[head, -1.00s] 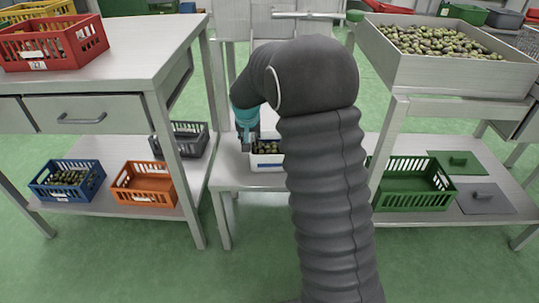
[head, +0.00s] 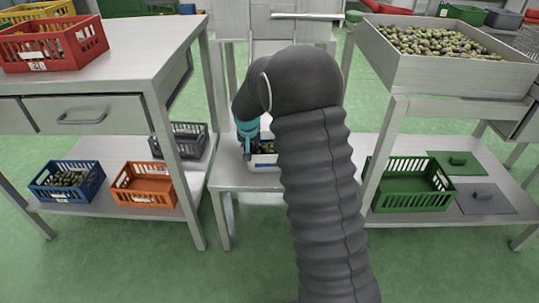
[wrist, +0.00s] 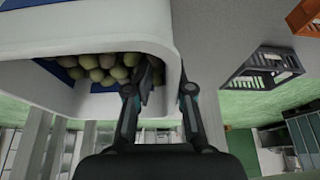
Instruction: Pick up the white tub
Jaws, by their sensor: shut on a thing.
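The white tub (head: 262,166) has a blue stripe and holds green and dark olives. It stands on the low metal table between two workbenches, partly hidden behind my arm. In the wrist view the white tub (wrist: 105,28) fills the upper left, its olives showing inside. My gripper (wrist: 168,88) is shut on the tub's wall, one finger inside against the olives and one outside. In the head view my gripper (head: 247,152) is at the tub's left end. I cannot tell whether the tub is clear of the tabletop.
The low metal table (head: 230,178) has bare room left of the tub. A grey crate (head: 182,140), an orange crate (head: 143,184) and a blue crate (head: 66,182) sit on the left shelf. A green crate (head: 410,186) is on the right shelf. Bench legs stand on both sides.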

